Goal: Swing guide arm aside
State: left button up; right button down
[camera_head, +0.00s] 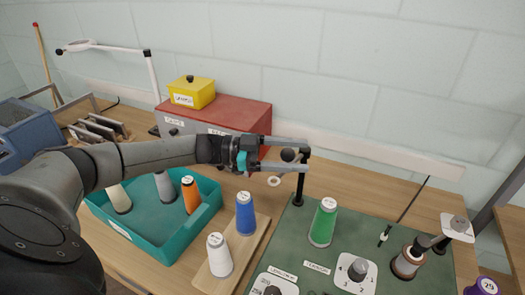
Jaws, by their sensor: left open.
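A black guide post (298,191) stands at the back left corner of the green board. A dark round knob (289,155) shows near its top. A small pale ring (274,181) hangs just left of the post. My left gripper (301,156) reaches in from the left at the height of the post's top. Its fingers are open, one above and one below the knob in the picture. I cannot tell whether they touch it. The guide arm itself is mostly hidden behind the fingers. My right gripper is not in view.
The green board (340,238) carries a green cone (323,222), a dial (357,270) and a brown spool (408,261). Blue (245,214) and white (219,255) cones stand on a wooden strip. A teal tray (150,250) lies below my left arm. A red box (235,112) stands behind.

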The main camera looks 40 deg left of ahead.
pick_arm(q)
jog(key=b+v, duration=0.2)
jog(key=v, duration=1.1)
jog(key=shift+s+a+b, duration=0.25)
jog(key=shift+a+b, duration=0.05)
jog(key=shift+r, duration=0.1)
